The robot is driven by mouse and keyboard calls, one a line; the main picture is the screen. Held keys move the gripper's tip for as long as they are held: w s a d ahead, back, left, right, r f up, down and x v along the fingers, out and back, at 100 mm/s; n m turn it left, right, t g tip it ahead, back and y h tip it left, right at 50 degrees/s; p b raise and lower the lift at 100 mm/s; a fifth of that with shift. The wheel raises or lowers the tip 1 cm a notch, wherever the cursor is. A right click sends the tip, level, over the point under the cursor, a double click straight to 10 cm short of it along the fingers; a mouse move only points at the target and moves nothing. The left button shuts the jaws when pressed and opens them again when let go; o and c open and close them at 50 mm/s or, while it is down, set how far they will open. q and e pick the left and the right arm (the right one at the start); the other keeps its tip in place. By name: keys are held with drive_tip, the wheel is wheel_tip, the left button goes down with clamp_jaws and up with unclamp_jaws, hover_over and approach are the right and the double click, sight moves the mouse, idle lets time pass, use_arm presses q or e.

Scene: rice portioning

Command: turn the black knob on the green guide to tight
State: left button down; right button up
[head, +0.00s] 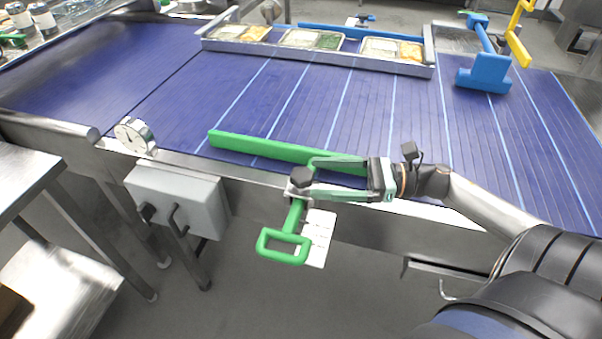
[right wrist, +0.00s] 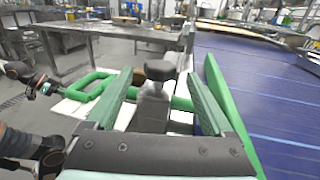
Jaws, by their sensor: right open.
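The green guide shows as a long green rail (head: 270,150) lying along the near edge of the blue belt, with a green loop handle (head: 284,247) hanging over the front. The black knob (head: 302,177) sits on a metal clamp between rail and handle. In the right wrist view the knob (right wrist: 160,70) stands on its grey block. My right gripper (head: 304,179) is open, its two green fingers on either side of the knob; I cannot tell whether they touch it. A dark arm with a small gripper (right wrist: 45,88), probably my left, shows at the left of the wrist view.
A metal tray rack (head: 320,62) with several food trays stands across the belt. A blue guide (head: 484,75) stands at the back right. A dial gauge (head: 135,137) and a grey box (head: 178,198) are left of the clamp. A white card (head: 318,238) hangs beside the handle.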

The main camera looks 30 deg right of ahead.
sight(301, 173)
drive_tip(key=shift+x, duration=2.45)
drive_tip(key=c, duration=1.4)
